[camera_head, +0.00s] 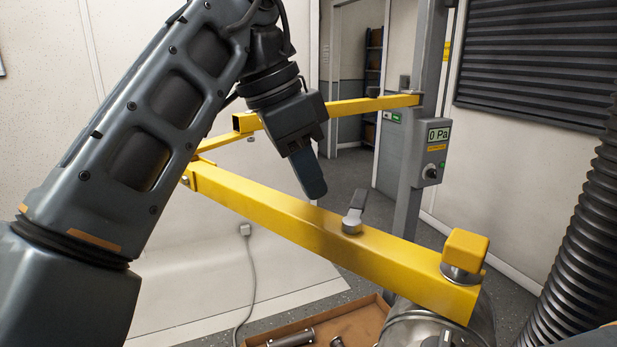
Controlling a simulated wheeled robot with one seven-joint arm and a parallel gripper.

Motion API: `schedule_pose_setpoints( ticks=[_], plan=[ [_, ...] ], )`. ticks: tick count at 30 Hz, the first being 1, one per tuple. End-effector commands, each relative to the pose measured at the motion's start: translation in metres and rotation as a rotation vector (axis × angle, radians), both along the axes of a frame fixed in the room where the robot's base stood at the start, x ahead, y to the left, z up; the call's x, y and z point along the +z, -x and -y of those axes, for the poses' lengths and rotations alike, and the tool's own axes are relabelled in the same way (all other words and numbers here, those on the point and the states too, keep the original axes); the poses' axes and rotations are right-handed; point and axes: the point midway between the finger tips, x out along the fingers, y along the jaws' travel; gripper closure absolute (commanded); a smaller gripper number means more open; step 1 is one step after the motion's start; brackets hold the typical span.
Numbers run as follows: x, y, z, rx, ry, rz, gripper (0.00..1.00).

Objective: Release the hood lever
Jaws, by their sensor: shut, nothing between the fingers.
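The hood lever (355,211) is a small grey handle on a round base, standing on top of the long yellow beam (280,215). It tilts up from its base, with its free end pointing away from me. My gripper (314,190) hangs above the beam, to the left of the lever and apart from it. Its dark fingers are shut and point down, with nothing between them. Whether the fingertips touch the beam cannot be told from this view.
A yellow block (465,252) sits on the beam's near right end. A second yellow bar (365,104) runs behind my gripper to a grey post (411,190) bearing a gauge box (432,152). A black ribbed hose (580,225) stands at right. A brown tray (365,318) with metal parts lies below.

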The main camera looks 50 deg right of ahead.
Motion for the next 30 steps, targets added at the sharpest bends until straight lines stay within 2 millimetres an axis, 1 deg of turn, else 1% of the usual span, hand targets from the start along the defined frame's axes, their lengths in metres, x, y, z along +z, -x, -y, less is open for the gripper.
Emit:
schedule_pose_setpoints(
  ticks=[2,11,21,25,30],
  plan=[
    [0.001,-0.003,0.007,-0.004,0.0,-0.001,1.0],
    [0.031,-0.015,0.0,-0.001,-0.001,0.002,1.0],
    [0.077,-0.032,-0.005,0.0,-0.002,0.002,1.0],
    [0.088,-0.036,-0.007,-0.001,-0.001,0.001,1.0],
    [0.093,-0.038,-0.007,-0.002,0.0,0.001,1.0]
  ],
)
